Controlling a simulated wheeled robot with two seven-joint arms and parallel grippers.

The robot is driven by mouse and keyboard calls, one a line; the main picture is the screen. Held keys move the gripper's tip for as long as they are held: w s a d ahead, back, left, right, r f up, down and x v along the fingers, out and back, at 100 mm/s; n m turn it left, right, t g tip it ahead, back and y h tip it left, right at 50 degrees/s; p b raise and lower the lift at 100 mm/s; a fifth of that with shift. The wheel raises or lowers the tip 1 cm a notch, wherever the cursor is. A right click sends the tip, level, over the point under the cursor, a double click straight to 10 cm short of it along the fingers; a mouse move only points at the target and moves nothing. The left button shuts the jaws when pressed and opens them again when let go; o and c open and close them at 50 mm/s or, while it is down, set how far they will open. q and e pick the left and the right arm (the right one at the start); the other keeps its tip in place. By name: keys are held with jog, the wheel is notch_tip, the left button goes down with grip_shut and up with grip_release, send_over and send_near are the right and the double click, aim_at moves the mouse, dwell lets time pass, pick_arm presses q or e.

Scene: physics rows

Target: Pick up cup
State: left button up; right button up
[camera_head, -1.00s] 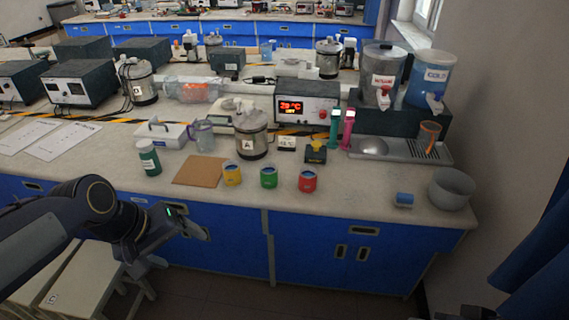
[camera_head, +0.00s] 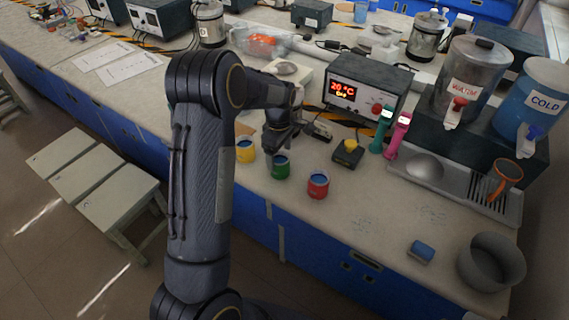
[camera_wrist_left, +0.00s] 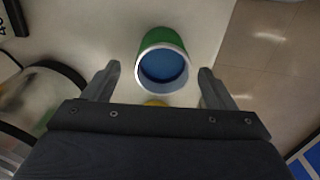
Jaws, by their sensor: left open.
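Three cups stand in a row near the counter's front edge: a yellow cup (camera_head: 245,152), a green cup (camera_head: 280,168) and a red cup (camera_head: 318,185). My left gripper (camera_head: 281,143) points down just above and behind the green cup. In the left wrist view the green cup (camera_wrist_left: 152,40), blue inside, shows between and slightly beyond the two spread fingers of the left gripper (camera_wrist_left: 159,70). The fingers are open and hold nothing. A bit of yellow (camera_wrist_left: 155,103) shows below the green cup, mostly hidden by the gripper body. My right gripper is not in view.
A temperature unit (camera_head: 362,92) stands behind the cups, with a small black-and-yellow device (camera_head: 348,152) nearer. Teal and pink tubes (camera_head: 397,135), a drip tray (camera_head: 455,188) and dispensers lie right. A blue cylinder (camera_head: 422,251) and grey bowl (camera_head: 490,262) sit front right.

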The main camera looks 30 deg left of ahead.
pick_arm(q)
notch_tip(320, 180, down, 5)
jog(key=shift+s+d+f+p, duration=0.1)
jog(key=shift+f+p, duration=0.1)
jog(key=shift+p, duration=0.4)
jog(key=shift+c, duration=0.2)
jog(key=c, duration=1.1)
jog(key=shift+r, duration=0.1)
